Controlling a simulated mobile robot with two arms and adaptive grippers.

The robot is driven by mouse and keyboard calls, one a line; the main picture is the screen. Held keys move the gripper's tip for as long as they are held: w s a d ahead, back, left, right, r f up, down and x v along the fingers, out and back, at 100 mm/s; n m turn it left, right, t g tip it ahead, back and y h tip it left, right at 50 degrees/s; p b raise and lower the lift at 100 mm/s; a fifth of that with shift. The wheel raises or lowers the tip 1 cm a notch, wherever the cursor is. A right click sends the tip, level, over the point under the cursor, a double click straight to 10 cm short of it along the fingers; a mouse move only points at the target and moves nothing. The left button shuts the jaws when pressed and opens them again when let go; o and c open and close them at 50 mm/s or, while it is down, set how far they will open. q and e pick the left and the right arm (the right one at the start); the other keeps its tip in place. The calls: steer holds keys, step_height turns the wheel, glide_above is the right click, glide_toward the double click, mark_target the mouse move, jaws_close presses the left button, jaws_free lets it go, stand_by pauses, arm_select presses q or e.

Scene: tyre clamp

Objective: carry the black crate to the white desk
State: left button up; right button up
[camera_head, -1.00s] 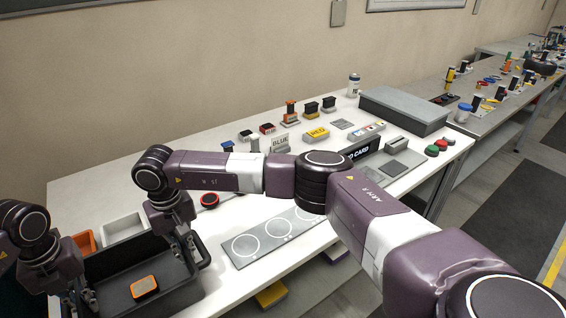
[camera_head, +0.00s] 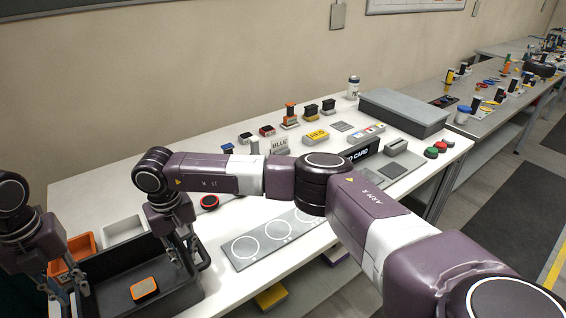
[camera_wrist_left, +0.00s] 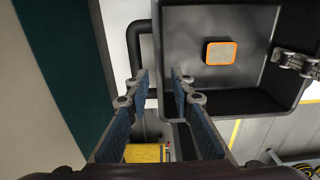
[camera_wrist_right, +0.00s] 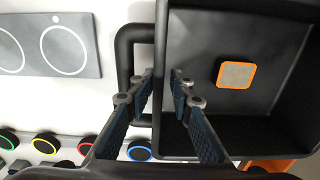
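The black crate (camera_head: 150,262) is at the left end of the white desk (camera_head: 330,215), near its front edge. I cannot tell whether it rests fully on the desk. A small orange-rimmed block (camera_head: 146,288) lies on its floor. My left gripper (camera_head: 66,290) is at the crate's left end. In the left wrist view its fingers (camera_wrist_left: 160,82) are apart by a handle (camera_wrist_left: 137,55), with the crate wall behind. My right gripper (camera_head: 184,250) is at the right end. In the right wrist view its fingers (camera_wrist_right: 163,82) are apart over the handle and wall region. Exact finger contact is unclear.
An orange bin (camera_head: 72,250) and a pale tray (camera_head: 122,230) sit behind the crate. A grey plate with rings (camera_head: 268,240) lies to its right. Several small items and a grey box (camera_head: 404,112) stand farther along. The right arm crosses over the desk.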

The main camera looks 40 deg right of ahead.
step_height(320, 180, up, 12)
stand_by(0.6)
stand_by(0.5)
